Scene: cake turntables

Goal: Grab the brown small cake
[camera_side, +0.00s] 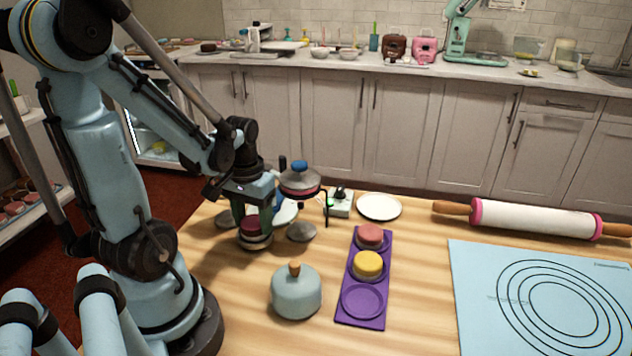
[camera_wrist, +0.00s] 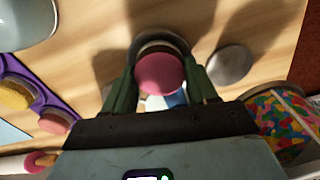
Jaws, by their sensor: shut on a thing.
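A small round cake (camera_side: 252,225) with a dark pink-red top sits between the fingers of my gripper (camera_side: 253,222). In the wrist view its top (camera_wrist: 160,75) looks pink, with a brownish edge at the far side. The green fingers of my gripper (camera_wrist: 160,88) touch it on both sides, shut on it. A small metallic round stand (camera_side: 255,243) shows right under the cake. I cannot tell whether the cake touches it or is lifted.
A purple tray (camera_side: 362,299) holds a pink cake (camera_side: 369,235) and a yellow cake (camera_side: 367,265); its front hollow is empty. A blue-grey lidded pot (camera_side: 296,292), a metal disc (camera_side: 301,232), a white plate (camera_side: 379,206) and a rolling pin (camera_side: 535,219) stand around.

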